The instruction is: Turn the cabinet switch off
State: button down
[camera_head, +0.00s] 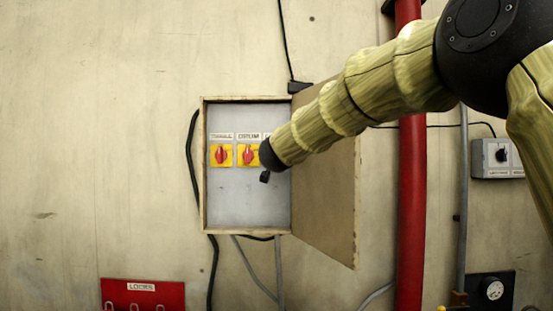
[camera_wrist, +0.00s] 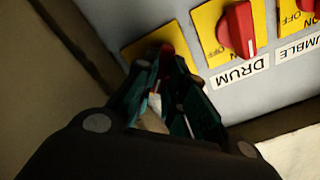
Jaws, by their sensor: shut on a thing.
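An open cabinet (camera_head: 235,200) on the wall holds a row of red rotary switches on yellow plates. The left switch (camera_head: 221,155) and the middle switch (camera_head: 249,154) show in the head view; my arm hides the third. In the wrist view, the drum switch (camera_wrist: 237,30) and part of the tumble switch (camera_wrist: 306,5) are beside my gripper. My gripper (camera_wrist: 166,68) is shut on the red knob of the third switch (camera_wrist: 168,49). Its yellow plate (camera_wrist: 150,42) shows around the fingers. Its label and exact knob angle are hidden.
The cabinet door (camera_head: 325,200) stands open on the right, below and behind my arm. A red pipe (camera_head: 411,210) runs down the wall, with a grey switch box (camera_head: 497,158) to its right. A red lock board (camera_head: 142,294) is low at left.

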jog(key=shift+d+f+m+b, duration=0.1)
jog(key=shift+f+m+b, duration=0.1)
jog(key=shift+m+b, duration=1.5)
jog(key=shift+f+m+b, duration=0.15)
jog(key=shift+m+b, duration=0.4)
jog(key=shift+m, duration=2.15)
jog(key=c, duration=1.5)
grip_release()
jog(key=shift+r, duration=0.1)
jog(key=s, duration=1.2)
